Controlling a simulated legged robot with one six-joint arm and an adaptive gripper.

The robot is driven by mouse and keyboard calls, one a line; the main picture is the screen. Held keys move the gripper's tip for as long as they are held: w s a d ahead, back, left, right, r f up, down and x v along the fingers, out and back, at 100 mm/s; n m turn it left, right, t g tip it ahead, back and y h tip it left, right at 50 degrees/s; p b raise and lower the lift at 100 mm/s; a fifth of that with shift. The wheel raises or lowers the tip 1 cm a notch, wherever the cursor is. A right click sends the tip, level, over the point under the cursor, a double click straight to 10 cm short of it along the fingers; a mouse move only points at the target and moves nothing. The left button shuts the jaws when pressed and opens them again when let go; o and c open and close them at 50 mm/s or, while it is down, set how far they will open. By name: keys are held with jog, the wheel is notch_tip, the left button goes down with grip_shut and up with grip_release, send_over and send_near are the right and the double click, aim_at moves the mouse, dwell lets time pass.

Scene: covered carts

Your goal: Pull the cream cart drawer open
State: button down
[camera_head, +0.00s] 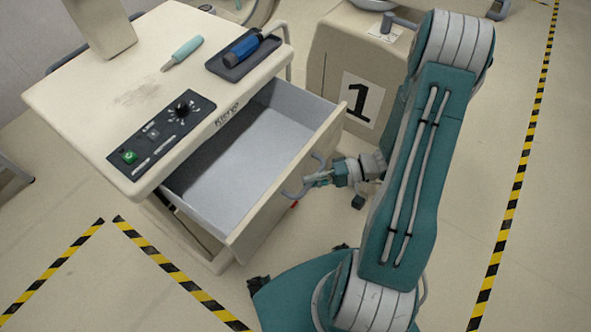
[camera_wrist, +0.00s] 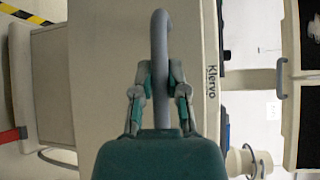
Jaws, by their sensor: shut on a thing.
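The cream cart (camera_head: 75,95) stands at the left of the head view. Its drawer (camera_head: 325,128) is pulled well out, and its grey inside looks empty. A curved grey handle (camera_head: 290,193) sits on the drawer front. My gripper (camera_head: 312,180) is at this handle, in front of the drawer. In the wrist view my gripper (camera_wrist: 160,85) has a finger on each side of the grey bar handle (camera_wrist: 160,40) and is shut on it. The cream drawer front (camera_wrist: 105,70) fills the middle there.
A screwdriver-like teal tool (camera_head: 183,53) and a dark tray (camera_head: 243,60) with a blue item lie on the cart top. A control panel (camera_head: 160,130) is at its front edge. Another cart marked 1 (camera_head: 362,103) stands behind. Striped floor tape (camera_head: 508,215) runs along the right.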

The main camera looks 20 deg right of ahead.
jog(key=shift+s+d+f, duration=0.15)
jog(key=shift+s+d, duration=0.15)
jog(key=shift+s, duration=0.15)
jog(key=c, duration=0.6)
grip_release()
jog(key=shift+c, duration=0.2)
jog(key=shift+d, duration=0.15)
jog(key=v, duration=1.2)
jog(key=shift+w, duration=0.15)
